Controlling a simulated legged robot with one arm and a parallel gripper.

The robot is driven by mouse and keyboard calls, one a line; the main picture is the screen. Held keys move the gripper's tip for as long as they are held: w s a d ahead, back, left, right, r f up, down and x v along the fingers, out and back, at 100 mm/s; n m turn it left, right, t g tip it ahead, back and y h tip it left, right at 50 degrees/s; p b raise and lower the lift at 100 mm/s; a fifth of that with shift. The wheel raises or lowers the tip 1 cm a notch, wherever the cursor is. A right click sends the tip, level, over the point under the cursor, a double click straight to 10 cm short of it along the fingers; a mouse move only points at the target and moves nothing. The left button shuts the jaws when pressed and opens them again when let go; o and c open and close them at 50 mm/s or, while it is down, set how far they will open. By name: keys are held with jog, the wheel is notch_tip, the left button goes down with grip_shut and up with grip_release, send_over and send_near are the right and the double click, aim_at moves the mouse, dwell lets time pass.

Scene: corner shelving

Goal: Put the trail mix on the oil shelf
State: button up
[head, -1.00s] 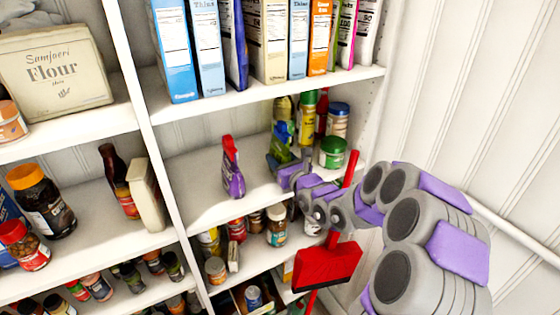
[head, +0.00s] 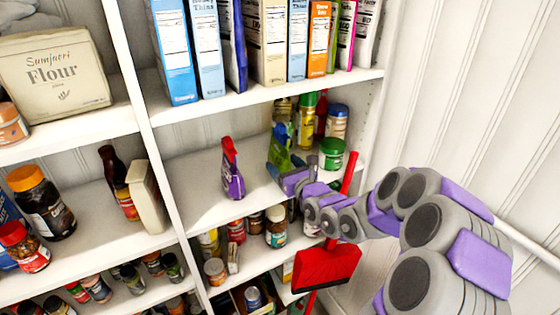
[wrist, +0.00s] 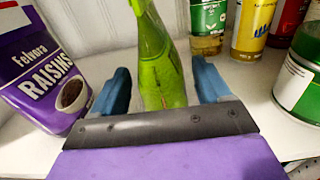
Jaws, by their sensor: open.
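A slim green bag (wrist: 160,55), seen edge-on in the wrist view, stands between the two blue fingers of my gripper (wrist: 163,85). The fingers are open, one on each side of it, with gaps visible. It looks like the trail mix, but its label cannot be read. In the head view the green bag (head: 280,149) stands on the middle shelf, partly hidden by my gripper (head: 287,168). A bottle of yellowish liquid with a green label (wrist: 208,22) stands behind it; I cannot tell whether it is oil.
A purple raisins bag (wrist: 43,75) stands left of my gripper. A green-lidded jar (wrist: 298,75) and a yellow container (wrist: 252,28) are to the right. Cereal boxes (head: 268,40) fill the shelf above. A red dustpan (head: 326,267) hangs below my arm. Bare shelf (head: 195,185) lies left of the raisins.

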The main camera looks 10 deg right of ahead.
jog(key=v, duration=0.8)
jog(key=s+a+r+n+g+y+b, duration=0.1)
jog(key=s+a+r+n+g+y, duration=0.1)
jog(key=s+a+r+n+y, duration=0.25)
jog(key=s+a+r+n+g+y, duration=0.1)
jog(key=s+a+r+n+y, duration=0.15)
jog(key=a+n, duration=0.35)
jog(key=s+a+n+g+y, duration=0.3)
jog(key=s+a+n+g, duration=0.8)
jog(key=s+a, duration=0.4)
jog(key=s+d+f+n+g+h, duration=0.2)
jog(key=s+f+n+g+h, duration=0.15)
jog(key=s, duration=0.35)
jog(key=s+d+f+n+g+h, duration=0.2)
jog(key=s+f+n+h, duration=0.15)
jog(key=s, duration=0.45)
jog(key=s+d+f+n+h, duration=0.1)
jog(key=s+d+n+h, duration=0.1)
jog(key=d, duration=0.7)
jog(key=s+d+f+n+h, duration=0.2)
jog(key=d+h, duration=0.4)
jog(key=d, duration=0.3)
jog(key=shift+s+f, duration=0.25)
jog(key=shift+s, duration=0.6)
